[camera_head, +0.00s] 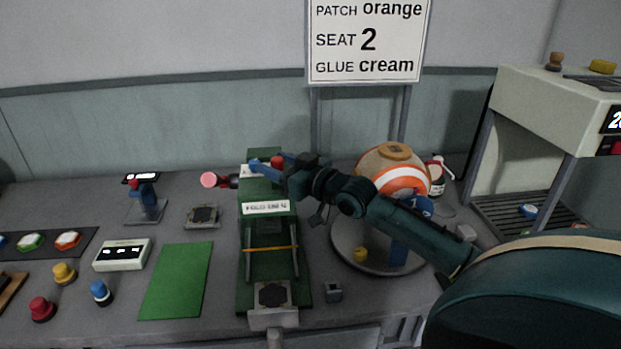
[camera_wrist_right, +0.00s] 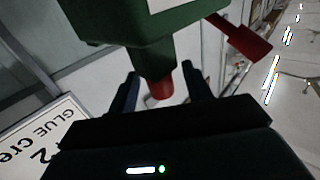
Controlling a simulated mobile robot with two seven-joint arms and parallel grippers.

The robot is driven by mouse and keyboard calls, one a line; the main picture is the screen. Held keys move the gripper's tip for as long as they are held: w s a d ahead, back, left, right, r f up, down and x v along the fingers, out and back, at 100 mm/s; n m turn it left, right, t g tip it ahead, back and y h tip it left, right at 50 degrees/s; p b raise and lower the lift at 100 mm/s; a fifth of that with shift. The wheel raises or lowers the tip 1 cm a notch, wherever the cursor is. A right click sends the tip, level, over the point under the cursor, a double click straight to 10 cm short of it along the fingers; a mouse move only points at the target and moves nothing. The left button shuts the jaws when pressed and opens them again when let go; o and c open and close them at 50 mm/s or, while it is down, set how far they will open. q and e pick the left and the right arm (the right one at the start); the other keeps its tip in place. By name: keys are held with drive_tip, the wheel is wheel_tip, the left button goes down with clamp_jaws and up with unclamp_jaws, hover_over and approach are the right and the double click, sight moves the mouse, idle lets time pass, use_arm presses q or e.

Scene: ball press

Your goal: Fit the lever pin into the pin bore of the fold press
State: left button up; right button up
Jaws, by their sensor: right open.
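The green fold press (camera_head: 287,230) stands mid-table, with a white label strip across it. My right gripper (camera_head: 268,163) is at its far end, its blue fingers open. In the right wrist view, a dark green boss with a red end (camera_wrist_right: 161,90), likely the lever pin, points down from the press body (camera_wrist_right: 130,22). The red end lies between the two open fingers (camera_wrist_right: 160,78); I cannot tell whether they touch it. In the head view a small red end (camera_head: 278,161) shows beside the fingers. A red lever (camera_wrist_right: 240,36) sticks out of the press. How deep the pin sits is hidden.
A round grey turntable (camera_head: 350,262) holds an orange-and-white ball (camera_head: 408,178) just right of the press. A sign (camera_head: 367,42) stands behind. A green mat (camera_head: 176,282), a white device (camera_head: 122,255) and colored knobs lie to the left. A tall machine (camera_head: 548,95) stands right.

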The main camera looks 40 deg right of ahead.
drive_tip(key=b+v, duration=0.1)
drive_tip(key=v, duration=1)
drive_tip(key=shift+s, duration=0.2)
drive_tip(key=shift+d, duration=0.1)
